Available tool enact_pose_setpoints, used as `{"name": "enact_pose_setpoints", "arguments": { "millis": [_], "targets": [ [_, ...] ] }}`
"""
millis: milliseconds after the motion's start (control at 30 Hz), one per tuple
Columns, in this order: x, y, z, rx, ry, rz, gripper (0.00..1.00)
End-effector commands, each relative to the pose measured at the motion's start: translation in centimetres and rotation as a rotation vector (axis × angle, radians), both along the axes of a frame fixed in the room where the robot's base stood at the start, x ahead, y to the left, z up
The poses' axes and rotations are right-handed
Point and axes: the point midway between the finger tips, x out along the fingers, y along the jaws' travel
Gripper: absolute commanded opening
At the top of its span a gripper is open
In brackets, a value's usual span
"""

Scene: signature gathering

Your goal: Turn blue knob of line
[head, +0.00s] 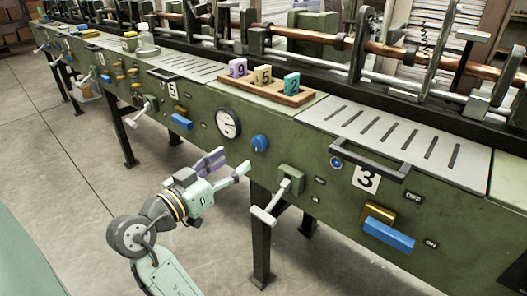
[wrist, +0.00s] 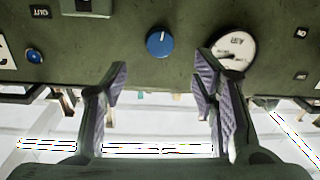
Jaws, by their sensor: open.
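The blue knob (head: 259,143) sits on the green front panel of the machine line (head: 330,192), just right of a white round gauge (head: 228,123). In the wrist view the blue knob (wrist: 159,43) is above and between my fingertips, with the gauge (wrist: 234,50) to its right. My gripper (head: 228,166) is open and empty, in front of the panel, left of and slightly below the knob. In the wrist view my gripper (wrist: 162,82) shows its two ridged pads spread wide, apart from the knob. The right finger overlaps the gauge's edge.
A T-shaped lever (head: 272,208) sticks out right of my gripper. Blue and yellow switches (head: 388,233) and a handle bar (head: 368,158) are further right. A wooden tray (head: 265,90) with numbered blocks lies on top of the line. Open floor (head: 60,180) is at the left.

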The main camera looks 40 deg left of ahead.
Motion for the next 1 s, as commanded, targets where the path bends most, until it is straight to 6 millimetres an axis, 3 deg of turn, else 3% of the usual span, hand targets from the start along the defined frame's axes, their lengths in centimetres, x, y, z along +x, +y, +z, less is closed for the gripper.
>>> {"name": "enact_pose_setpoints", "arguments": {
  "millis": [200,433,867,1000],
  "targets": [
    [4.4,-0.2,0.1,-0.003,0.002,-0.005,0.54],
    [7.7,-0.2,0.1,-0.002,0.002,-0.003,0.54],
    [8.7,-0.1,-0.1,-0.002,0.001,-0.001,0.54],
    [8.7,-0.1,-0.1,-0.002,0.001,-0.002,0.44]
  ]
}}
